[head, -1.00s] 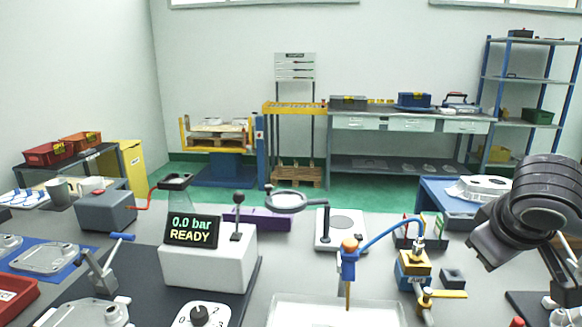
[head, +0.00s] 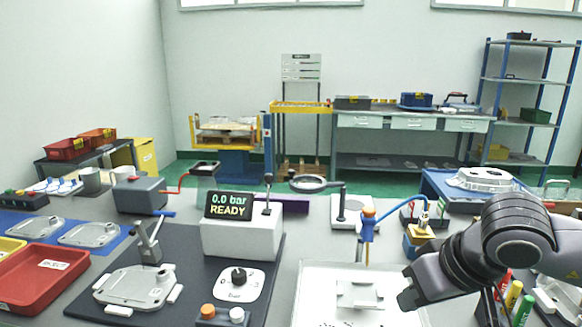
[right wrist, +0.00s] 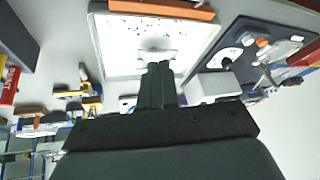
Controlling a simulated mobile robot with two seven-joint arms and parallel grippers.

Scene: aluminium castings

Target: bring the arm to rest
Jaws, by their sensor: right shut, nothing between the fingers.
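My right arm comes into the head view from the right. Its gripper (head: 408,298) points down and left, at the right edge of a white tray (head: 310,290). In the right wrist view the dark fingers (right wrist: 157,82) are together with nothing between them, and the tray (right wrist: 112,62) lies beyond their tips. My left gripper is in neither view.
A display unit reading "0.0 bar READY" (head: 240,235) stands left of the tray. A blue-and-orange nozzle (head: 368,222) stands over the tray's back. Markers (head: 513,296) stand near my right forearm. A red bin (head: 40,278) sits at far left.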

